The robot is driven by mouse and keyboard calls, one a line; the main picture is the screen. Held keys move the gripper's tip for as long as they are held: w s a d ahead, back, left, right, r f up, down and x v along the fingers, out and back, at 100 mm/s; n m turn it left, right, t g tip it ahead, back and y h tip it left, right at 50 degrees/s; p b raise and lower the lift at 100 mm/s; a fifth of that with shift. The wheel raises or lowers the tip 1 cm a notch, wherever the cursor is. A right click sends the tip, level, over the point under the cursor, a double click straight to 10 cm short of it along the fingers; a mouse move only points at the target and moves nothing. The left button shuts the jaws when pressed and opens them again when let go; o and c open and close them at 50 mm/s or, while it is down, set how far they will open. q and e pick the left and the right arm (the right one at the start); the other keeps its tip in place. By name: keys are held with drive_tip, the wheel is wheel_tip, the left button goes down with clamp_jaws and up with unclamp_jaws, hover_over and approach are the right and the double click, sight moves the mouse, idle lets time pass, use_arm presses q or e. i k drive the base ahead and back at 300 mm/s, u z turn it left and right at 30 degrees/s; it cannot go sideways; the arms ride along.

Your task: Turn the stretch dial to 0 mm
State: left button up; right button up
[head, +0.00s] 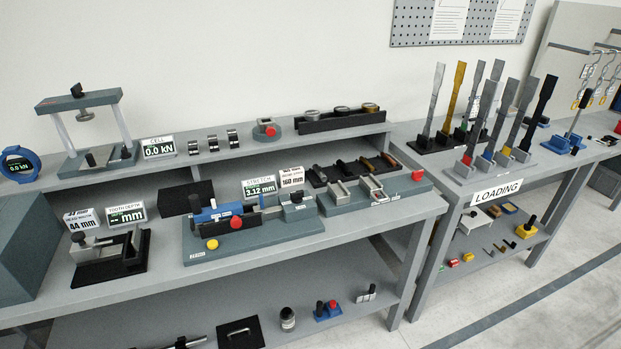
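The stretch display (260,188) stands at the back of a blue-grey bench device (270,235) on the left table. It reads about 3.12 mm, though the first digit is hard to make out. The device carries a blue cylinder part (207,214), a red knob (236,222) and a yellow round knob (212,244) at its front left. I cannot tell which part is the stretch dial. Neither of my grippers shows in the head view.
A tooth-depth gauge (110,262) with a display (126,214) sits left of the device. A raised back shelf (220,155) holds a load frame (85,120). The LOADING table (410,150) with upright specimens stands at the right.

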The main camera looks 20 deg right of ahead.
sight(297, 197)
drive_tip(key=z, duration=0.4)
drive_tip(key=i, duration=1.15)
drive_tip(key=u, duration=0.45)
